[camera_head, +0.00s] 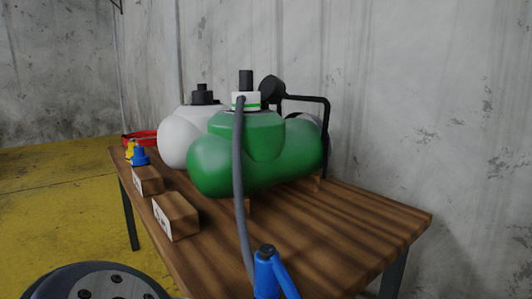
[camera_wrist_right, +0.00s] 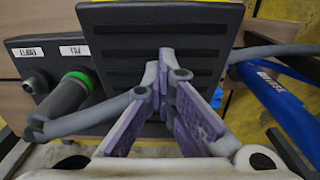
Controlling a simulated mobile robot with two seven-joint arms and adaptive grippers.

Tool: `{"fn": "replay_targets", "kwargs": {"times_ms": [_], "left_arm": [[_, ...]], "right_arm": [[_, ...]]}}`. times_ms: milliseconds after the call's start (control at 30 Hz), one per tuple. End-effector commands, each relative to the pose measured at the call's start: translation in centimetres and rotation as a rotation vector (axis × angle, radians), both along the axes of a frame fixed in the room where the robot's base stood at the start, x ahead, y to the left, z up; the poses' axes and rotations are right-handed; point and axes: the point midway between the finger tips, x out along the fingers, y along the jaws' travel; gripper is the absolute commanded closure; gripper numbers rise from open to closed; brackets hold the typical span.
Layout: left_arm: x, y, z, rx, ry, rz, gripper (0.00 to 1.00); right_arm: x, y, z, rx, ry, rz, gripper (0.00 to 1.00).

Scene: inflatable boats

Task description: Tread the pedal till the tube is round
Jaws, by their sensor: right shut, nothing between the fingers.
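The green tube (camera_head: 250,158) lies on the wooden table in the head view; its ends look rounded and a raised part sits at its top middle. A grey hose (camera_head: 239,170) runs down from the white valve (camera_head: 246,100) with a green ring on that tube. In the right wrist view the black ribbed pedal (camera_wrist_right: 120,45) fills the upper middle. My right gripper (camera_wrist_right: 163,55), with purple pads, is shut and empty in front of the pedal; I cannot tell whether it touches. My left gripper is not in view.
A white tube (camera_head: 175,138) lies behind the green one. Wooden blocks (camera_head: 176,216) and small blue and yellow items (camera_head: 138,156) stand along the table's left edge. A panel with two ports (camera_wrist_right: 45,60), one green-ringed, sits left of the pedal; a blue cylinder (camera_wrist_right: 285,100) sits right.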

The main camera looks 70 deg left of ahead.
Motion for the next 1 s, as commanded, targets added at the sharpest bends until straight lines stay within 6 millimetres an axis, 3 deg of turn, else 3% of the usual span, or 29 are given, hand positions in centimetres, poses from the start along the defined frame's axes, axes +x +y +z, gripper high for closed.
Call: {"fn": "replay_targets", "kwargs": {"times_ms": [33,467,567,800,1000], "left_arm": [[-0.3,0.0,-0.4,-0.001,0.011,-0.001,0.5],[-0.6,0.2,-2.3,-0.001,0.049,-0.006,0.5],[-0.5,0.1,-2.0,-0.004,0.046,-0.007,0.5],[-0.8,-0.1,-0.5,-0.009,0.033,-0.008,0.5],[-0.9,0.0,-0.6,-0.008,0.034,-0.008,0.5]], "right_arm": [[-0.2,0.0,-1.1,0.0,0.005,0.001,1.0],[-0.1,0.0,-5.8,0.001,0.006,0.001,1.0],[0.0,0.0,-5.4,0.001,0.003,0.001,1.0],[0.0,0.0,-1.9,0.002,0.002,0.0,1.0],[0.0,0.0,-2.0,0.001,0.004,0.0,1.0]]}}
